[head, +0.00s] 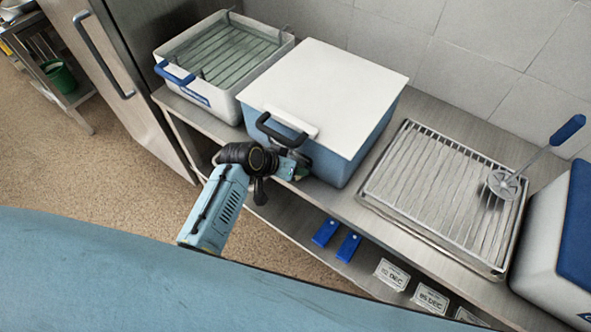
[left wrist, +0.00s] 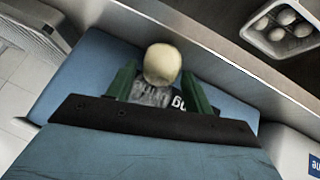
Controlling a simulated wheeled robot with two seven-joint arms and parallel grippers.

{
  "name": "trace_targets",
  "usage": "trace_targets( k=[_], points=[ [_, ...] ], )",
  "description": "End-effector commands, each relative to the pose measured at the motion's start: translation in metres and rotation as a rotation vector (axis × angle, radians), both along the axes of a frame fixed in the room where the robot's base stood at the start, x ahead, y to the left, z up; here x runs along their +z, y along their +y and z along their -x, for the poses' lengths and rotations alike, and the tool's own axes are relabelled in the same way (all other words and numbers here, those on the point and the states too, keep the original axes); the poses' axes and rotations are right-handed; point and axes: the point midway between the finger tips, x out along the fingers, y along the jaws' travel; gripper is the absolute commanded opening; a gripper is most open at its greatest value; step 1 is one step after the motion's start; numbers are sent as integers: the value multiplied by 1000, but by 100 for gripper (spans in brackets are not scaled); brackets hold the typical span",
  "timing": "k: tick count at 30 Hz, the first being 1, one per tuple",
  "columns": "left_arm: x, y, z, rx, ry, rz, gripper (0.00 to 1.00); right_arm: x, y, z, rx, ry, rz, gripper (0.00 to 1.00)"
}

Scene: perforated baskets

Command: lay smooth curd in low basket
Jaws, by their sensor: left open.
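My left gripper (head: 296,170) is in front of the blue box with the white lid, at the counter's front edge. In the left wrist view its two green fingers (left wrist: 160,88) are apart. A pale, round, smooth-looking curd (left wrist: 162,63) shows between the fingertips; I cannot tell whether the fingers touch it. A grey patch with partly hidden lettering shows below it. A grey-rimmed container (left wrist: 250,33) with several pale round pieces is at the upper right of that view. No low basket can be made out for certain. My right gripper is not in view.
The lidded blue box (head: 325,85) stands between a white tub (head: 222,104) with a wire rack and a metal tray (head: 372,202) with a slotted rack. A skimmer (head: 505,184) rests on the tray. A blue-lidded cooler (head: 545,262) is at right. Blue clips and labels are below the counter.

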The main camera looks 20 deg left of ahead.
Motion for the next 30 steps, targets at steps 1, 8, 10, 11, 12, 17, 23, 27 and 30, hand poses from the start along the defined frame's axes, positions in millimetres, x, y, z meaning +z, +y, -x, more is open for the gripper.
trace_targets(
  k=[1,8,10,11,12,17,23,27,30],
  points=[
    [-5,-2,-4,2,0,1,52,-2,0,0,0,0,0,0],
    [-15,-7,-10,2,-1,0,52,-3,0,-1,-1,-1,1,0],
    [-15,-7,-10,1,-1,-1,52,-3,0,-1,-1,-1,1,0],
    [-15,-7,-10,1,-1,-1,52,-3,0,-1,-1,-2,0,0],
    [-15,-6,-9,1,-1,-1,52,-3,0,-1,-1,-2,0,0],
    [-15,-6,-9,1,0,-2,37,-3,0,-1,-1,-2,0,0],
    [-15,-6,-9,1,0,-2,17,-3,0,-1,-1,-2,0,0],
    [-15,-6,-9,1,0,-2,16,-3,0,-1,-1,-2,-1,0],
    [-13,-6,-9,1,-1,-1,16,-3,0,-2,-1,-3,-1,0]
  ],
)
